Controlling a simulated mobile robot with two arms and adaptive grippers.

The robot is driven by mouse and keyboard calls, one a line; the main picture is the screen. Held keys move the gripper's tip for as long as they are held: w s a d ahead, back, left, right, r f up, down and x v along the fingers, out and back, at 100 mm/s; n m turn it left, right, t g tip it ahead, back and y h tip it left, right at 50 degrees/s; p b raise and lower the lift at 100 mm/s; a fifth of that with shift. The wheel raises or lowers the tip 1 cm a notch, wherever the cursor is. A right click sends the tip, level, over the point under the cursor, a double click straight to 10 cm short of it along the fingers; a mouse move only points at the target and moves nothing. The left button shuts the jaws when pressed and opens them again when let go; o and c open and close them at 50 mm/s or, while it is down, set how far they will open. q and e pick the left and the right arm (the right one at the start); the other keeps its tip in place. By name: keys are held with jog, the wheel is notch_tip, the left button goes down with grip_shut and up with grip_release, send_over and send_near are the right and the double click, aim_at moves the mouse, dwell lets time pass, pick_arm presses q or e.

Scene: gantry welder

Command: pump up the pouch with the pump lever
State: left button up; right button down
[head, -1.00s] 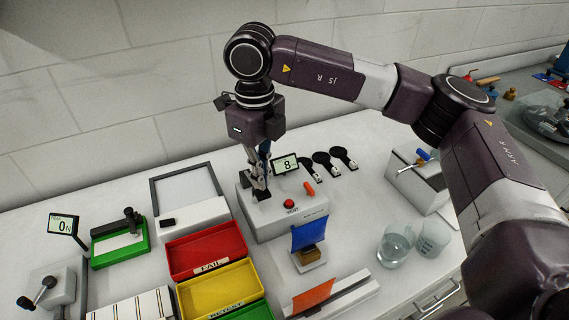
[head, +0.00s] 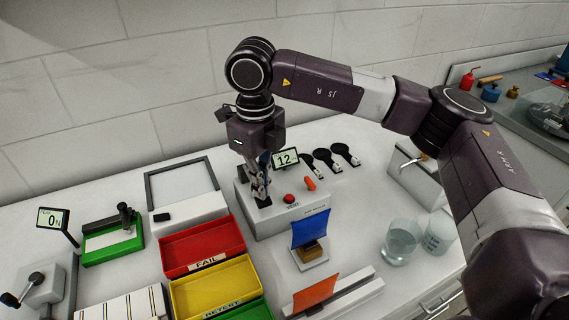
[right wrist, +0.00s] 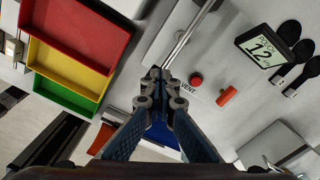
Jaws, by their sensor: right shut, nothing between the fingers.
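My right gripper (head: 263,198) is shut and empty, pointing down at the left end of the light grey pump box (head: 272,226). In the right wrist view, its fingertips (right wrist: 160,76) are at the lower end of a bright metal rod (right wrist: 190,38), which looks like the pump lever; I cannot tell whether they touch. The box carries a red VENT button (head: 289,199) and a small orange handle (head: 310,184). A display (head: 285,159) behind it reads 12; in the wrist view (right wrist: 262,46) its label seems to say pouch. I cannot tell which item is the pouch. My left gripper is not in view.
Red (head: 205,246), yellow (head: 215,285) and green bins stand left of the box. A blue sheet (head: 311,228) stands in front of it. Two beakers (head: 401,238) stand to the right. Black paddle-shaped items (head: 326,158) lie behind.

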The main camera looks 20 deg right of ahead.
jog(key=shift+r+p, duration=1.7)
jog(key=shift+r, duration=0.95)
jog(key=shift+f, duration=0.15)
jog(key=shift+f+b, duration=2.35)
jog(key=shift+f, duration=0.45)
jog(key=shift+r+p, duration=1.8)
jog(key=shift+r, duration=1.1)
jog(key=shift+f, duration=0.1)
